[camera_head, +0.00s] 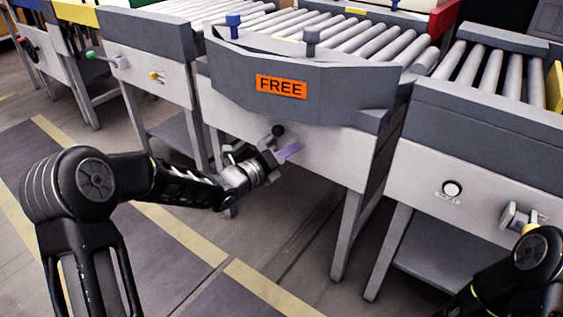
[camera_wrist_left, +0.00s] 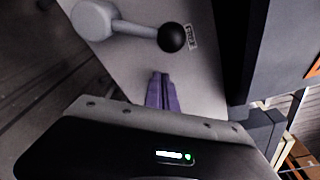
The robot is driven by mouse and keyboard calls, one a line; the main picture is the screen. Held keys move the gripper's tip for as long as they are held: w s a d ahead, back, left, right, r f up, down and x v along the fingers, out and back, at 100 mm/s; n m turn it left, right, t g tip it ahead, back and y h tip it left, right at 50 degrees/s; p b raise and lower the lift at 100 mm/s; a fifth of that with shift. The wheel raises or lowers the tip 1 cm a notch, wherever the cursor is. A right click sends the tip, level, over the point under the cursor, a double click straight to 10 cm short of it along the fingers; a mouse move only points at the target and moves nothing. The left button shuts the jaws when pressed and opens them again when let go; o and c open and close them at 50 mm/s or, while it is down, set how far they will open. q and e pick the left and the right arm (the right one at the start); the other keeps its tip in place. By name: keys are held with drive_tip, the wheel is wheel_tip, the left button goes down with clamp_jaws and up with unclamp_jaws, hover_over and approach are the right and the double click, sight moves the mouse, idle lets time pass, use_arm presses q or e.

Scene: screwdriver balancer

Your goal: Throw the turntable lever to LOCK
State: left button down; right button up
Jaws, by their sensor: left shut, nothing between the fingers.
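The turntable (camera_head: 340,90) stands in the middle of the head view, with an orange sign (camera_head: 281,87) on its front reading FREE. Its lever has a black ball knob (camera_head: 278,131) in the head view. In the left wrist view the knob (camera_wrist_left: 171,38) ends a grey arm (camera_wrist_left: 135,28) from a round hub (camera_wrist_left: 94,18), beside a small label too blurred to read. My left gripper (camera_head: 290,151) is shut and empty in front of the panel, just below the knob; its purple fingers (camera_wrist_left: 162,92) are apart from the knob in the wrist view. My right gripper is not visible.
The left one has a green-knobbed lever (camera_head: 91,55) and a small yellow knob (camera_head: 153,76). Blue and grey posts stand on the turntable rim. Floor in front is open.

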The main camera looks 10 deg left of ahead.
sight(278, 135)
use_arm(q)
drive_tip(key=shift+w+a+r, duration=0.1)
drive_tip(key=shift+a+r, duration=0.4)
drive_tip(key=shift+a, duration=0.2)
drive_tip(key=shift+a+r, duration=0.5)
drive_tip(key=shift+a, duration=0.15)
drive_tip(key=shift+w+a+r+n, duration=0.1)
drive_tip(key=shift+a+r+n, duration=0.25)
drive_tip(key=shift+n, duration=0.15)
drive_tip(key=shift+w+a+r+n, duration=0.15)
drive_tip(key=shift+a+r+n, duration=0.2)
drive_tip(key=shift+n, duration=0.25)
drive_tip(key=w+a+r+n+t+h+p, duration=0.1)
drive_tip(key=w+a+n+p, duration=0.1)
drive_tip(key=a+n, duration=0.6)
drive_tip(key=shift+w+r+n+t, duration=0.35)
drive_tip(key=shift+w+n, duration=0.3)
drive_tip(key=shift+n, duration=0.75)
drive_tip(key=shift+a, duration=0.25)
drive_tip(key=shift+d, duration=0.1)
